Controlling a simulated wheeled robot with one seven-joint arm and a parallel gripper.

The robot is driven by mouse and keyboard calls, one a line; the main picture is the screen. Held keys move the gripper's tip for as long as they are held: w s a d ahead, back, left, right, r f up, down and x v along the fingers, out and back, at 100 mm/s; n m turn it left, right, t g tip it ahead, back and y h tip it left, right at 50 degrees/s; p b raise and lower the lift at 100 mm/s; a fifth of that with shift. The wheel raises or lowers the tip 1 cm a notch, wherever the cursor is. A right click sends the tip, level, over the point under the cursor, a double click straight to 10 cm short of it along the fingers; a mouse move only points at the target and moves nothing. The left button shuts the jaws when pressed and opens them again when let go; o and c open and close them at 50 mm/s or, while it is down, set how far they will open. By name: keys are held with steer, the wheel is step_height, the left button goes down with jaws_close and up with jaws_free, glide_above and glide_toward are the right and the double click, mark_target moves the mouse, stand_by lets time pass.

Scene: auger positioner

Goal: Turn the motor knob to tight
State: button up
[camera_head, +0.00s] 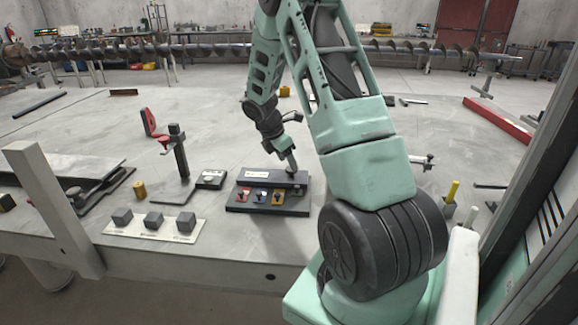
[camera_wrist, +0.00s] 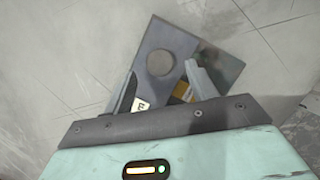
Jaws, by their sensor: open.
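The motor knob (camera_wrist: 160,63) looks like a round grey disc on a dark control panel (camera_wrist: 200,30). In the wrist view my gripper (camera_wrist: 160,72) is open, one finger on each side of the near edge of the knob. I cannot tell whether the fingers touch it. In the head view the panel (camera_head: 233,207) stands on the table with a white label and several coloured tags along its front. My gripper (camera_head: 290,166) comes down over its right end, where the knob (camera_head: 291,175) is mostly hidden. The knob's setting cannot be read.
Left of the panel are a small dark box (camera_head: 211,179), a black upright stand (camera_head: 178,152) and a white strip (camera_head: 119,232) with grey blocks. A long auger (camera_head: 200,50) spans the back. The tabletop behind the panel is mostly clear.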

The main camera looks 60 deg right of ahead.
mark_target(291, 172)
steer(key=shift+x, duration=1.45)
steer(key=c, duration=1)
